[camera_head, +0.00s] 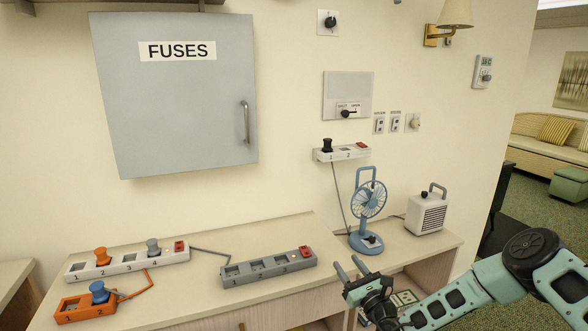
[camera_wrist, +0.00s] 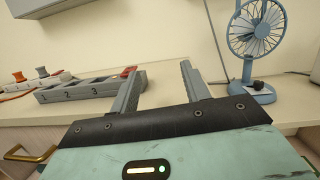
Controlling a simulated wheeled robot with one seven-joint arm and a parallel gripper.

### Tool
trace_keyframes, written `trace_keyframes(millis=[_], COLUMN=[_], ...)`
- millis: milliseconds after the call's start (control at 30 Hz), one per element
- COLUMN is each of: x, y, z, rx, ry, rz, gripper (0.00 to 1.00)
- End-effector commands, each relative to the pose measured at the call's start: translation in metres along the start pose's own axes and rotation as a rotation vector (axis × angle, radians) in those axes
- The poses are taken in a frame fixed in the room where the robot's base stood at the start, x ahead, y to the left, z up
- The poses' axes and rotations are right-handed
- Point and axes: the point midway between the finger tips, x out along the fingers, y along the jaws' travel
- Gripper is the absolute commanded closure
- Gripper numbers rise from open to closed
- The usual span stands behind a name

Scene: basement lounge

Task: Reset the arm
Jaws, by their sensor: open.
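My gripper (camera_head: 351,271) is open and empty in the head view, in front of the counter between the grey power strip and the blue fan. Its arm reaches in from the lower right. In the wrist view its two grey fingers (camera_wrist: 160,88) stand apart with only the counter and wall behind them. Nothing is held.
A grey power strip (camera_head: 267,268), a white strip (camera_head: 128,262) and an orange strip (camera_head: 86,308) with plugs lie on the counter (camera_head: 205,290). A blue fan (camera_head: 368,200) and a white heater (camera_head: 427,212) stand right. A grey FUSES cabinet (camera_head: 180,100) hangs shut above.

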Motion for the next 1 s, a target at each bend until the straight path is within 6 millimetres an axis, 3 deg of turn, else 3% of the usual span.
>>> trace_keyframes(millis=[133, 267, 400, 500, 600, 733, 867, 1000], x=[0.015, -0.001, -0.045, -0.089, -0.137, -0.198, -0.252, -0.296], y=[0.076, 0.150, 0.222, 0.259, 0.283, 0.294, 0.286, 0.263], z=[0.071, 0.129, 0.183, 0.211, 0.232, 0.251, 0.262, 0.272], rx=[-0.048, -0.114, -0.220, -0.319, -0.438, -0.627, -0.853, -1.137], ry=[-0.108, -0.189, -0.256, -0.291, -0.316, -0.338, -0.351, -0.365], rz=[0.324, 0.650, 1.020, 1.273, 1.511, 1.794, 2.037, 2.249], gripper=[0.54, 0.54, 0.54, 0.54, 0.54, 0.54, 0.54, 0.54])
